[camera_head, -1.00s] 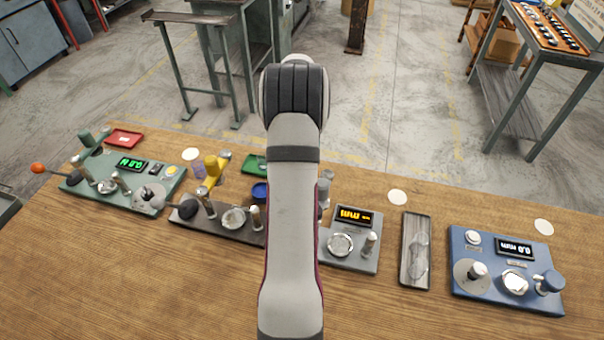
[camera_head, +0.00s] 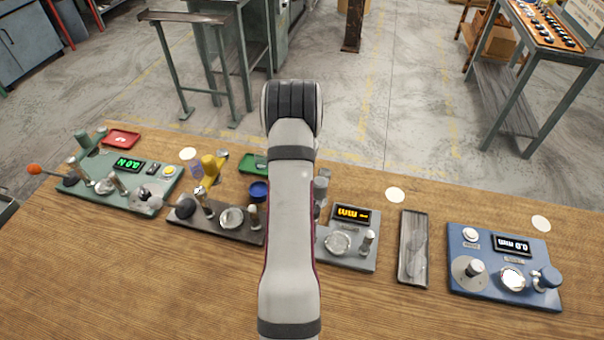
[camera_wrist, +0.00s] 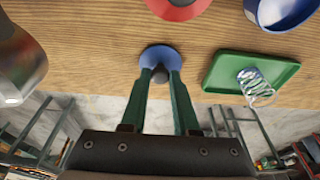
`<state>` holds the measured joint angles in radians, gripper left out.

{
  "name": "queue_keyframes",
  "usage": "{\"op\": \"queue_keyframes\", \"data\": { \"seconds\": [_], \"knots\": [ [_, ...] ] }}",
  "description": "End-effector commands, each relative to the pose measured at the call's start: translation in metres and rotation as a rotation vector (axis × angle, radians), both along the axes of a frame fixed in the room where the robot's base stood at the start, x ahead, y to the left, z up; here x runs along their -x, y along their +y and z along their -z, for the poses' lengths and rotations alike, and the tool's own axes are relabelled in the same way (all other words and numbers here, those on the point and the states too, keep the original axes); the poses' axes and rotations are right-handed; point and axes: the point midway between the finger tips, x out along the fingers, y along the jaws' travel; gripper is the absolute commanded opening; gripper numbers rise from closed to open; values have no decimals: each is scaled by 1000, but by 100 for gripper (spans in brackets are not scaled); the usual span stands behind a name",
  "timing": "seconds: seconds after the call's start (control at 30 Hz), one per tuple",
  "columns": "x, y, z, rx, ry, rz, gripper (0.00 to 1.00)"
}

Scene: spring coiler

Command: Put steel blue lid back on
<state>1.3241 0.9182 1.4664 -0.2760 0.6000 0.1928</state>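The steel blue lid (camera_wrist: 160,54) is a small round blue disc with a dark knob (camera_wrist: 160,76), seen in the wrist view against the wooden bench. My gripper (camera_wrist: 160,72) has two green fingers, one on each side of the knob and close against it, with the lid just beyond the tips. How high the lid is above the bench is hard to tell. A blue round open container (camera_wrist: 282,10) is cut off at the top right of the wrist view. In the head view my arm hides the gripper and lid, and a blue cup (camera_head: 259,189) shows left of the arm.
A red round object (camera_wrist: 178,6) is at the wrist view's top edge. A green tray (camera_wrist: 222,68) with a coil spring (camera_wrist: 258,88) lies to the right. Panels with knobs and displays, including a blue one (camera_head: 503,285), line the bench. The front of the bench is clear.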

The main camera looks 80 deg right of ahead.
Motion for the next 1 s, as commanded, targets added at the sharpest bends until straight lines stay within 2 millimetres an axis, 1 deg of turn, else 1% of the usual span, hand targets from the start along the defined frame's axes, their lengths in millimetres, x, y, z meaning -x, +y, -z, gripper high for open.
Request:
{"op": "queue_keyframes", "data": {
  "seconds": [0.03,0.07,0.33,0.6,0.83,0.87,0.93,0.97,1.0],
  "knots": [
    [0,0,0,0,0,0,2],
    [0,0,0,0,0,0,0],
    [0,0,-1,0,0,0,0],
    [0,0,-12,1,0,-1,0],
    [-1,0,-13,0,0,-1,0],
    [-2,1,-14,0,0,-2,0],
    [-12,7,-21,0,-1,-4,0],
    [-18,11,-25,0,-1,-5,0],
    [-29,18,-33,1,-2,-8,0]
  ]
}}
